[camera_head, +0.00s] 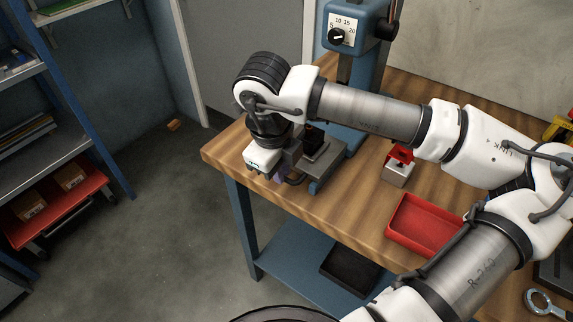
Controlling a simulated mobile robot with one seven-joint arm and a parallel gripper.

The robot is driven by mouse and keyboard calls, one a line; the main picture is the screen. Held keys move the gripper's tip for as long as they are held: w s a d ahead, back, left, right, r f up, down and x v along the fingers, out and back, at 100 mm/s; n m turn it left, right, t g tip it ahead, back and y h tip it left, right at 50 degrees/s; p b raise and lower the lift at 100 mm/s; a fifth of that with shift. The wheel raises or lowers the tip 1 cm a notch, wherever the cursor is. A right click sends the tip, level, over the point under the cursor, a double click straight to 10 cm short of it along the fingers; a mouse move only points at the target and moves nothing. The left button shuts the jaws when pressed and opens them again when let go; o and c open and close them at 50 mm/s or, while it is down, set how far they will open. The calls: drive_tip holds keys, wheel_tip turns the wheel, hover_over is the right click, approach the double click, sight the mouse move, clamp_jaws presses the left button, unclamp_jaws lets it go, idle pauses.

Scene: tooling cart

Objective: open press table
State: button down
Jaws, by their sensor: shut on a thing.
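The blue press (356,28) stands on the wooden workbench at its back left, with a dial marked with numbers on its head. Its grey press table (326,170) sits low at the front of the column, with a dark block on it. My gripper (279,178) reaches down at the left front of the press table, by the bench's left edge. It is shut on what looks like a dark handle (296,180) at the press table's front. The fingertips are small and partly hidden, so the exact contact cannot be made out.
On the workbench (224,154) are a red tray (424,226), a small grey block with a red top (397,171) and a wrench (545,304). A blue shelf rack (64,100) stands at left. The floor between is mostly clear.

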drive_tip(key=shift+w+r, duration=0.1)
drive_tip(key=c, duration=1.5)
unclamp_jaws()
wheel_tip(320, 180, up, 14)
drive_tip(key=s+a+b, duration=0.1)
drive_tip(key=s, duration=0.1)
drive_tip(key=shift+a+f, duration=0.2)
drive_tip(key=shift+f, duration=0.05)
